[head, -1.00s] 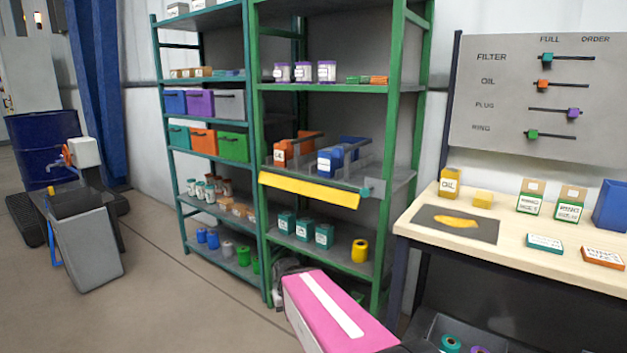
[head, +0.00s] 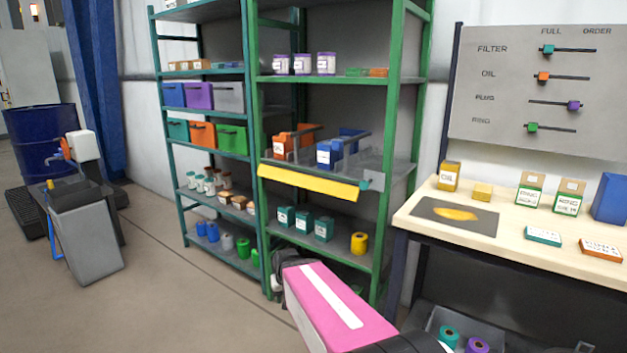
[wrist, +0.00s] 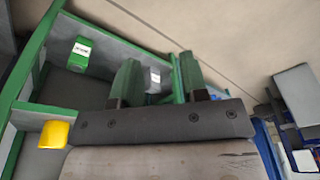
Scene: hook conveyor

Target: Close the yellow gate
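The yellow gate (head: 308,184) is a long flat panel along the front edge of the green rack's middle shelf in the head view. It slants down to the right, with a small teal block (head: 372,181) at its right end. It hangs at the shelf edge, leaving the orange and blue bins above it exposed. I cannot see the gate in the wrist view. My gripper (wrist: 158,82) shows two separated fingers in the wrist view, with nothing clearly held between them. In the head view the gripper is largely hidden behind my pink arm link, low in front of the rack.
A workbench (head: 420,226) stands at right. A grey bin (head: 90,245) stands left. Floor between is open.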

